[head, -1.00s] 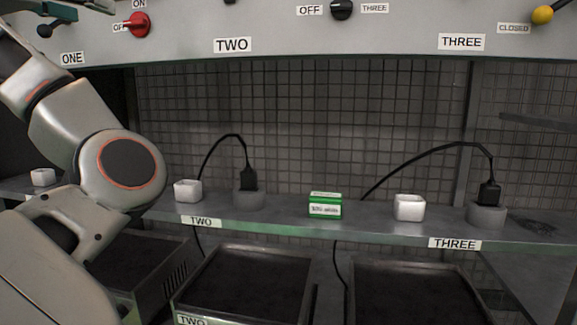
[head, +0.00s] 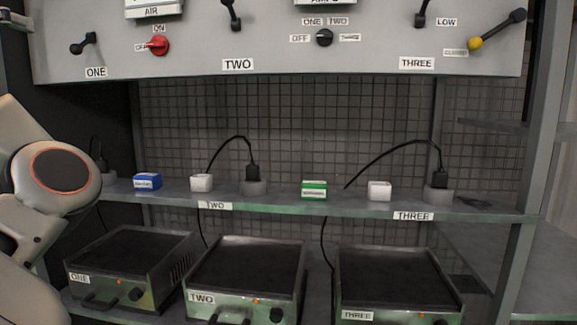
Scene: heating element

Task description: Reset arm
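My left arm (head: 50,170) stands along the left edge of the head view, its bulky joint left of the shelf. Its gripper does not show clearly; a pale piece at the top left corner is too cut off to identify. My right arm and gripper are out of view. Nothing is seen held.
A shelf (head: 270,202) carries a blue box (head: 147,181), a green box (head: 314,189), white cups (head: 201,182) (head: 380,190) and plugs in grey sockets. Heaters ONE (head: 79,279), TWO (head: 202,299) and THREE (head: 357,315) stand below. A switch panel (head: 280,55) hangs above.

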